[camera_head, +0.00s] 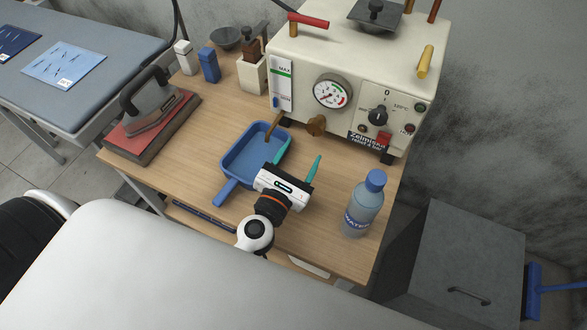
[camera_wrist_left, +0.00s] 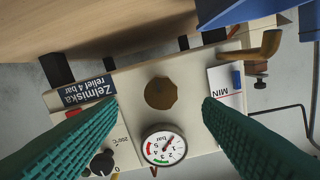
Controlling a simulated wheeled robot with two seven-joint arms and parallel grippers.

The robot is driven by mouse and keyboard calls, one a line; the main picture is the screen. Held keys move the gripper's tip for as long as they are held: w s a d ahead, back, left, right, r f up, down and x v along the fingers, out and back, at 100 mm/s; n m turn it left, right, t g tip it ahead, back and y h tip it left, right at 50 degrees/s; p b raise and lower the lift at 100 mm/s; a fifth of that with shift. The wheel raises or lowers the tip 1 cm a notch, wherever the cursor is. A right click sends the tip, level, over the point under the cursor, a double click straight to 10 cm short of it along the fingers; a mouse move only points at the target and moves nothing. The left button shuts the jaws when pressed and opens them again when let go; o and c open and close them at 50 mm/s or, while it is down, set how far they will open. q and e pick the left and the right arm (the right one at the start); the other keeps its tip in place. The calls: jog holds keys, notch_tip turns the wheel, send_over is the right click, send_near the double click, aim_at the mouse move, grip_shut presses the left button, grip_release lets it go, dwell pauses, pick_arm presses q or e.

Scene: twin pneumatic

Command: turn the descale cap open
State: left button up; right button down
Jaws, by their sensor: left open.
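The descale cap (camera_head: 316,125) is a brown, faceted knob low on the front of the cream steam machine (camera_head: 345,62). In the left wrist view the cap (camera_wrist_left: 160,93) faces the camera, with the pressure gauge (camera_wrist_left: 163,146) beside it. My left gripper (camera_head: 304,155) is open, with its green fingers pointing at the machine front. In the left wrist view its fingertips (camera_wrist_left: 158,104) appear on either side of the cap, with clear gaps and no contact visible. My right gripper is not in view.
A blue tray (camera_head: 230,165) lies on the wooden table under and left of my left gripper. A water bottle (camera_head: 363,205) stands at right. An iron (camera_head: 150,105) rests at left. Table between gripper and bottle is clear.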

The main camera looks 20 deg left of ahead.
pick_arm(q)
jog(key=shift+s+f+b, duration=0.15)
jog(key=shift+s+b, duration=0.25)
jog(key=shift+s, duration=0.8)
jog(key=shift+s+a, duration=0.1)
jog(key=shift+s, duration=0.3)
jog(key=shift+s, duration=0.1)
